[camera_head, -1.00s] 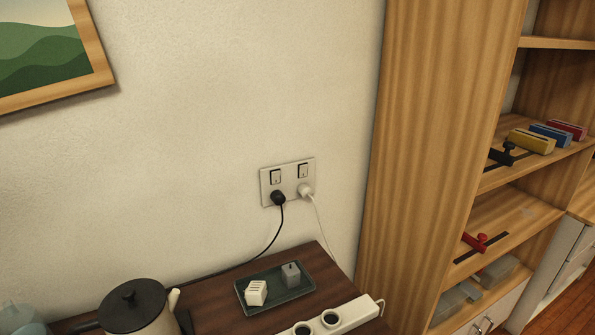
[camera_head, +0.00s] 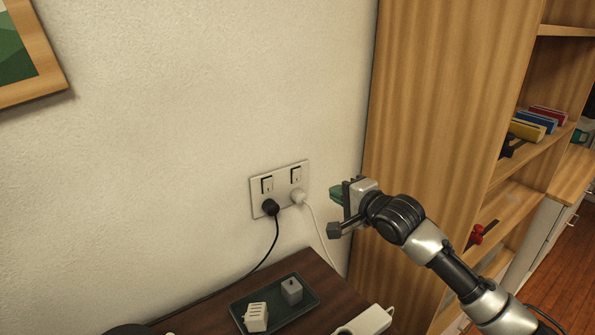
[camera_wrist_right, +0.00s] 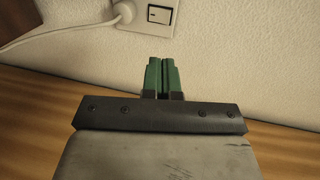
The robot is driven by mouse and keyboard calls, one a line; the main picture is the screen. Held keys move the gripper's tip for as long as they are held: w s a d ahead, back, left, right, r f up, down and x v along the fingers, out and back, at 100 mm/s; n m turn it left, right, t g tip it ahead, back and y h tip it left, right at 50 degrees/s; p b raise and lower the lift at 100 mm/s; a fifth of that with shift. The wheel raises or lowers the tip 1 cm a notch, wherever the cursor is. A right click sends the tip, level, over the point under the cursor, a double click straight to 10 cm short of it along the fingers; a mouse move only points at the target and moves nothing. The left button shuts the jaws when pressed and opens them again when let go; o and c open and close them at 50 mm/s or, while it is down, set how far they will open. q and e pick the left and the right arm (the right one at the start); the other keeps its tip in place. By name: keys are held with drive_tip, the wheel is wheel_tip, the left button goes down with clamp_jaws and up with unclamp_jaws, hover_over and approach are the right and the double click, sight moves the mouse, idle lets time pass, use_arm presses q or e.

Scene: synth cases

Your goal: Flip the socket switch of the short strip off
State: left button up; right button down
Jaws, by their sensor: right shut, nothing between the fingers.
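A white double wall socket (camera_head: 282,187) has a left switch (camera_head: 267,185) above a black plug (camera_head: 269,207) and a right switch (camera_head: 296,175) above a white plug (camera_head: 298,196). The switch positions are too small to read. A white strip (camera_head: 366,321) lies at the table's front right, partly cut off. My right gripper (camera_head: 336,194) is right of the socket, apart from it. In the right wrist view its green fingers (camera_wrist_right: 160,68) are together and empty, just short of one switch (camera_wrist_right: 160,14); the white plug (camera_wrist_right: 124,12) is beside it. My left gripper is not in view.
The white cord (camera_head: 318,232) hangs close by the gripper. A dark tray (camera_head: 284,317) with a white adapter (camera_head: 256,317) and a grey one (camera_head: 291,291) is on the table below. A wooden shelf unit (camera_head: 435,120) stands at the right. The wall above the socket is clear.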

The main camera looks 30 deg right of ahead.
sight(298, 170)
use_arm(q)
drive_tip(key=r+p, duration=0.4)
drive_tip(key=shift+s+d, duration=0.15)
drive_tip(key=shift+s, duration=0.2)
use_arm(e)
drive_tip(key=x, duration=0.9)
drive_tip(key=r+x, duration=0.1)
drive_tip(key=x, duration=0.3)
drive_tip(key=shift+w, duration=0.45)
drive_tip(key=shift+r, duration=0.1)
drive_tip(key=shift+w+a+r+p, duration=0.1)
drive_tip(key=shift+w+r+p, duration=0.2)
drive_tip(key=shift+p, duration=0.55)
drive_tip(key=shift+f+g, duration=0.25)
drive_tip(key=shift+g, duration=0.05)
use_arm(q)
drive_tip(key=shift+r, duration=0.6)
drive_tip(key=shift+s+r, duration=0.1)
